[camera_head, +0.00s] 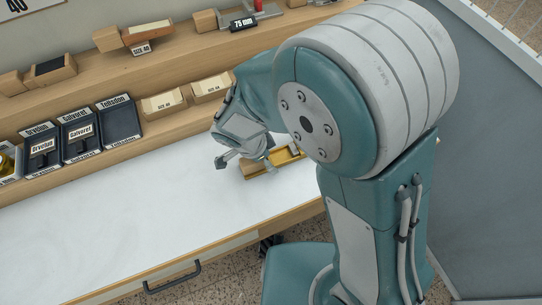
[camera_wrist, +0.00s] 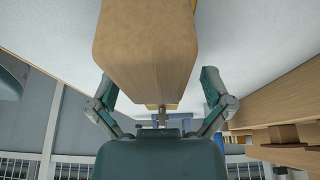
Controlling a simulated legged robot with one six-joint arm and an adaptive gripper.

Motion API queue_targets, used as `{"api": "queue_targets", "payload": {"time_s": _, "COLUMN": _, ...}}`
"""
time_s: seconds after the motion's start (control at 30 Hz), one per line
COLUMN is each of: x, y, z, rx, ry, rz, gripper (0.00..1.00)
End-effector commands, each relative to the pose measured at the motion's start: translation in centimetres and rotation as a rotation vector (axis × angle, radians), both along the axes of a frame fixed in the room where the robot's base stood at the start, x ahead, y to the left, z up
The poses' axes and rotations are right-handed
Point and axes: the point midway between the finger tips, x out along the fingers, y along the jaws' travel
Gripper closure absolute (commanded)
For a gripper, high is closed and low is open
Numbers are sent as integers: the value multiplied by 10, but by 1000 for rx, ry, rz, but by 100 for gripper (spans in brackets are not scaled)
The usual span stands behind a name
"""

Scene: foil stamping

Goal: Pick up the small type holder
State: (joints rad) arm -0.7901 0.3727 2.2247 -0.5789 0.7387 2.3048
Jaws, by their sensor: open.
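The small type holder (camera_head: 284,158) lies on the white worktop near its front edge, with a wooden handle and a brass-coloured body. My arm hides part of it in the head view. My gripper (camera_head: 243,160) is open just above the handle end. In the wrist view, the wooden handle (camera_wrist: 148,50) looms large between the spread fingers of my gripper (camera_wrist: 158,90). A short metal shank (camera_wrist: 161,116) shows beyond the handle. I see no clear contact between the fingers and the wood.
A wooden shelf (camera_head: 70,172) behind the worktop (camera_head: 130,220) carries dark labelled cases (camera_head: 79,136) and small labelled boxes (camera_head: 164,103). A higher shelf holds wooden blocks (camera_head: 52,70). The worktop left of my gripper is clear. A drawer handle (camera_head: 172,279) sits below the front edge.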

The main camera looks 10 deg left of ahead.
Motion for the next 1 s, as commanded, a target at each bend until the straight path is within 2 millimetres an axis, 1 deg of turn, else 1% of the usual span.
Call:
{"api": "queue_targets", "payload": {"time_s": 0.17, "x": 0, "y": 0, "z": 0, "rx": 1, "ry": -1, "rz": -1, "gripper": 0}}
{"api": "queue_targets", "payload": {"time_s": 0.27, "x": 0, "y": 0, "z": 0, "rx": 0, "ry": -1, "rz": 0, "gripper": 40}}
{"api": "queue_targets", "payload": {"time_s": 0.3, "x": 0, "y": 1, "z": 0, "rx": 0, "ry": 0, "rz": 0, "gripper": 58}}
{"api": "queue_targets", "payload": {"time_s": 0.37, "x": 0, "y": 1, "z": 0, "rx": -1, "ry": -1, "rz": 0, "gripper": 85}}
{"api": "queue_targets", "payload": {"time_s": 0.4, "x": 0, "y": 1, "z": 0, "rx": -1, "ry": -1, "rz": 0, "gripper": 93}}
{"api": "queue_targets", "payload": {"time_s": 0.67, "x": 0, "y": 2, "z": 0, "rx": 0, "ry": 0, "rz": 1, "gripper": 93}}
{"api": "queue_targets", "payload": {"time_s": 0.77, "x": 1, "y": 2, "z": 5, "rx": 1, "ry": -2, "rz": 1, "gripper": 93}}
{"api": "queue_targets", "payload": {"time_s": 0.87, "x": 1, "y": 2, "z": 19, "rx": 3, "ry": -5, "rz": 0, "gripper": 93}}
{"api": "queue_targets", "payload": {"time_s": 1.0, "x": 1, "y": 2, "z": 49, "rx": 6, "ry": -6, "rz": 0, "gripper": 93}}
